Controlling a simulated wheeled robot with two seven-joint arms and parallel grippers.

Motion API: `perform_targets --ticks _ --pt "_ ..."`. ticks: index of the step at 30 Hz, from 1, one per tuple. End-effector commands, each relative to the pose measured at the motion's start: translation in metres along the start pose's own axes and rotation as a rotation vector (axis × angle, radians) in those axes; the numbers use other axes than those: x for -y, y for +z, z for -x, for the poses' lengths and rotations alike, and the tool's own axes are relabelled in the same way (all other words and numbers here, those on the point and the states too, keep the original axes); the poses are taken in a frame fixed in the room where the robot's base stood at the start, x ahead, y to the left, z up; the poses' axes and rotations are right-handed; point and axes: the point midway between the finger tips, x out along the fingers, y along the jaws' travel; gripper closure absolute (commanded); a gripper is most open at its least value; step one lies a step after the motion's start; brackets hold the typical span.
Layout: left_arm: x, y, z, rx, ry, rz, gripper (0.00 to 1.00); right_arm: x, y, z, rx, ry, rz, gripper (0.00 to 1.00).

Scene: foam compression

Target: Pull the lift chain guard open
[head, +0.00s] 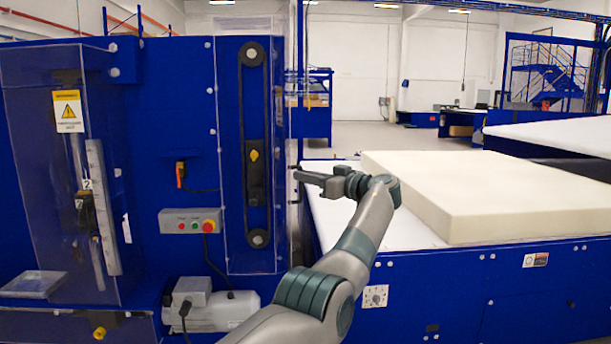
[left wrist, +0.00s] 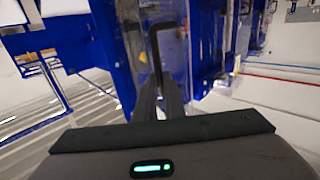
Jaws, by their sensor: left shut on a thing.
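The clear lift chain guard (head: 232,215) is a tall see-through cover on the blue machine, left of centre in the head view. The black chain loop (head: 242,110) with its upper and lower wheels shows through it. The guard stands in front of the chain; I cannot tell if it is slightly ajar. My left gripper (head: 299,174) is at the guard's right edge, with its fingers shut on the dark guard handle (left wrist: 157,45). The two fingers run together up to the handle in the left wrist view. My right gripper is not in view.
A large cream foam block (head: 480,190) lies on the white bed right of my arm. A control box with buttons (head: 190,221) and a grey motor (head: 210,310) are on the machine left of my arm. Open floor (head: 370,140) shows behind.

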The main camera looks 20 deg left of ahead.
Motion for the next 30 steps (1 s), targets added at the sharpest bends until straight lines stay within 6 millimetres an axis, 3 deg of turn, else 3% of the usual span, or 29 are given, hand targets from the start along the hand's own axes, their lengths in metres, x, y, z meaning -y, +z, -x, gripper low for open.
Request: perform_targets --ticks 6,7,9,30 --pt "-0.0034 -0.0063 -0.0001 -0.007 0.016 0.006 1.0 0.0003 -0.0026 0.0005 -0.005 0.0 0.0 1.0" --pt "-0.0035 -0.0064 0.0 -0.008 0.016 0.006 0.86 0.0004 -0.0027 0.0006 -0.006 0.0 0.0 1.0" --pt "-0.0036 -0.0065 0.0003 -0.008 0.017 0.006 0.72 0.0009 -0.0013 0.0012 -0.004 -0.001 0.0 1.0" --pt "-0.0034 -0.0019 0.0013 -0.004 0.014 0.001 0.72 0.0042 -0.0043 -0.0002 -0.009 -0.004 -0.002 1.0"
